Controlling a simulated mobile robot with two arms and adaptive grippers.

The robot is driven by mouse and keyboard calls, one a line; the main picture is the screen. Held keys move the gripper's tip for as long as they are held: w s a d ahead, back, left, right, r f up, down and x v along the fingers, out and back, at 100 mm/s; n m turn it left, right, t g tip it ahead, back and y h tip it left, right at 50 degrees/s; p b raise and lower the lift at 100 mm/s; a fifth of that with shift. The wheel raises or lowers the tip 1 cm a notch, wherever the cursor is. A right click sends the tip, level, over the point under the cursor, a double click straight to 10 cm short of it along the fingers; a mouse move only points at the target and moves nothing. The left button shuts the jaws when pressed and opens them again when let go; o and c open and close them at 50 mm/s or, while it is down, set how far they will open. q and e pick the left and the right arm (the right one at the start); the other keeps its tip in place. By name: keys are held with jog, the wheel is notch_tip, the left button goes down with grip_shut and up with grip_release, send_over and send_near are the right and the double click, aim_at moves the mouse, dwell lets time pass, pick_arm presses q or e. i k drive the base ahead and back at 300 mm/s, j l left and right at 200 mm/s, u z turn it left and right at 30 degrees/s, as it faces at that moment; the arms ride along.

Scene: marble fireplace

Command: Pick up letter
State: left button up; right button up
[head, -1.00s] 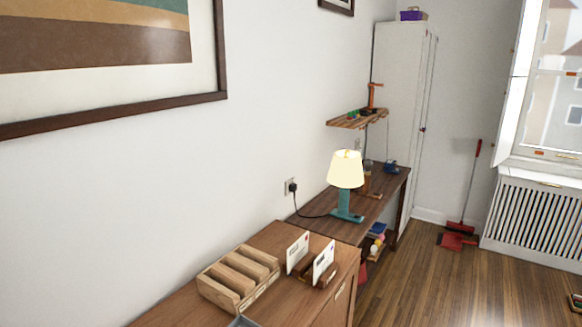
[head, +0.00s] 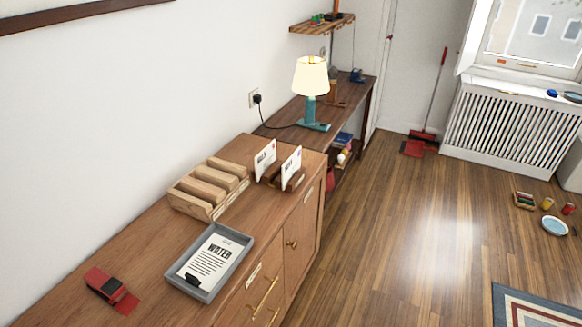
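Two white letters stand upright in a dark wooden holder (head: 268,181) on the wooden cabinet (head: 140,265) in the head view. The left letter (head: 265,159) and the right letter (head: 291,167) both carry dark print and a small coloured mark. They lean slightly, with a gap between them. A grey tray (head: 241,262) nearer to me holds a white sheet (head: 211,262) headed "WATER", with a dark clip at its lower edge. Neither of my grippers is in view.
A slotted wooden rack (head: 178,200) stands left of the letters. A red and black object (head: 112,291) lies at the near left. A lit lamp (head: 310,80) stands on the darker desk behind. The wooden floor (head: 400,240) at right is largely open, with a rug (head: 540,310) and small items.

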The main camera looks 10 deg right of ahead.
aim_at(292, 166)
jog(key=l+u, duration=0.15)
jog(key=l, duration=0.35)
jog(key=k+l+u, duration=0.1)
jog(key=l, duration=0.35)
jog(key=k+l+u, duration=0.15)
jog(key=l, duration=0.35)
